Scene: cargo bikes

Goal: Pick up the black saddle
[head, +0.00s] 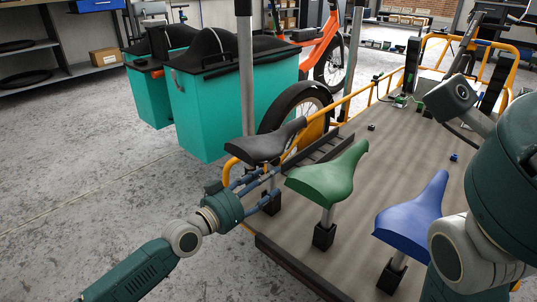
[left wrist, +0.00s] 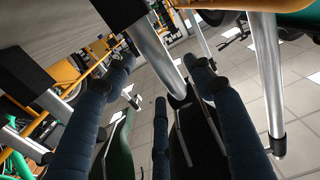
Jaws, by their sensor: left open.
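The black saddle (head: 268,145) sits upright on a short post at the left edge of the wooden platform. My left gripper (head: 262,178) reaches in from the lower left, just below the saddle and close to its post. Its dark blue fingers are spread. In the left wrist view, the underside of the black saddle (left wrist: 197,140) and its silver post show between the open fingers of the left gripper (left wrist: 160,85). Whether any finger touches the saddle or post cannot be told. My right arm fills the right side of the head view; its gripper does not show.
A green saddle (head: 330,175) stands close to the right of the black one, with a blue saddle (head: 412,208) further right. An orange cargo bike with teal bins (head: 225,110) stands behind. A yellow rail (head: 352,103) edges the platform (head: 385,150). Floor at left is clear.

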